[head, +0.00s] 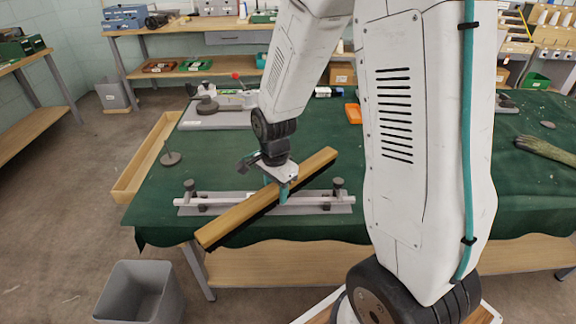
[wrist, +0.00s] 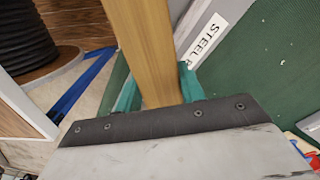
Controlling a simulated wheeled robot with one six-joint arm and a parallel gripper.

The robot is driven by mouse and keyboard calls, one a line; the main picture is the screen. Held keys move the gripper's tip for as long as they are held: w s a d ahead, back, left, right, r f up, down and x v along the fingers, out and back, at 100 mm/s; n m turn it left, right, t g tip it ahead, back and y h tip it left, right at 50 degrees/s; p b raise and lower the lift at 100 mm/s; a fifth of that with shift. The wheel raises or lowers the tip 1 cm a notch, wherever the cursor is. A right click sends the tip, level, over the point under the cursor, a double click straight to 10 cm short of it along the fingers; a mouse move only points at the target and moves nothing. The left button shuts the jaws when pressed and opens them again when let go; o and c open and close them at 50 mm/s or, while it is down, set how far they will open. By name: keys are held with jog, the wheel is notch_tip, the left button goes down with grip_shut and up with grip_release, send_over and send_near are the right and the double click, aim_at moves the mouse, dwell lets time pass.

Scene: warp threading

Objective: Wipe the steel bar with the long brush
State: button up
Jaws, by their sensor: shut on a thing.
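The long brush (head: 318,165) has a straight wooden back and dark bristles along its underside. My gripper (head: 284,190) is shut on the middle of its back; the wrist view shows the wood (wrist: 143,40) between the teal fingers. The brush lies diagonally across the steel bar (head: 322,200), its near end reaching past the table's front edge. The bar rests level on two dark supports over a grey plate, and the brush hides its middle. I cannot tell whether the bristles touch the bar. A label (wrist: 206,38) beginning "STEEL" shows beside the brush in the wrist view.
Another grey fixture (head: 215,115) stands behind. A grey bin (head: 140,290) is on the floor.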

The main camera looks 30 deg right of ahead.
jog(key=shift+s+d, duration=0.4)
jog(key=shift+d, duration=0.3)
jog(key=shift+d+r, duration=0.15)
jog(key=shift+r, duration=4.1)
jog(key=shift+s+a, duration=0.15)
jog(key=shift+a, duration=0.05)
